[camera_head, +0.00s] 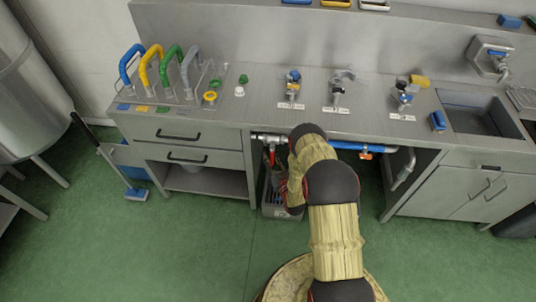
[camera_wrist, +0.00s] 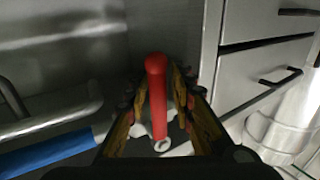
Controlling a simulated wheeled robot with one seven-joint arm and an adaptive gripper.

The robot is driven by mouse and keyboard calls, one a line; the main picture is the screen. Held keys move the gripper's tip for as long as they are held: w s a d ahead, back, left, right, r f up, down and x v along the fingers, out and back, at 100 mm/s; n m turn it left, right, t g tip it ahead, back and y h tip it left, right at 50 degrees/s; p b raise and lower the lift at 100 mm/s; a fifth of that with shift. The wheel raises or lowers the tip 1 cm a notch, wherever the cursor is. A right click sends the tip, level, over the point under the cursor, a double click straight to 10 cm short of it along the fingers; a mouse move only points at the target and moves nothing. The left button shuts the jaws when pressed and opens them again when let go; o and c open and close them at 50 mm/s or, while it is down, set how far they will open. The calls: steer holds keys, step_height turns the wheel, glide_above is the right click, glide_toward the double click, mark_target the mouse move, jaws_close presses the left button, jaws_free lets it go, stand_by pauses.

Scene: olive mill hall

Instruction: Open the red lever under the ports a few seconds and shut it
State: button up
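The red lever (camera_wrist: 156,85) stands between the two fingers of my gripper (camera_wrist: 158,92) in the wrist view. The fingers are spread, one on each side, with narrow dark gaps beside the lever; whether either finger touches it is hard to tell. In the head view the red lever (camera_head: 272,154) hangs from a metal pipe (camera_head: 266,138) under the counter, left of my arm. My arm hides most of the gripper there. Several ports (camera_head: 292,90) with white labels stand on the counter above.
A blue pipe (camera_head: 350,145) with an orange handle (camera_head: 366,154) runs right of my arm. A drawer unit (camera_head: 190,140) borders the opening on the left. A grey crate (camera_head: 270,211) sits below the lever. The green floor in front is mostly clear.

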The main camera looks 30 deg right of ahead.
steer(key=shift+w+d, duration=0.15)
steer(key=shift+w, duration=1.5)
steer(key=shift+c, duration=0.4)
jaws_close()
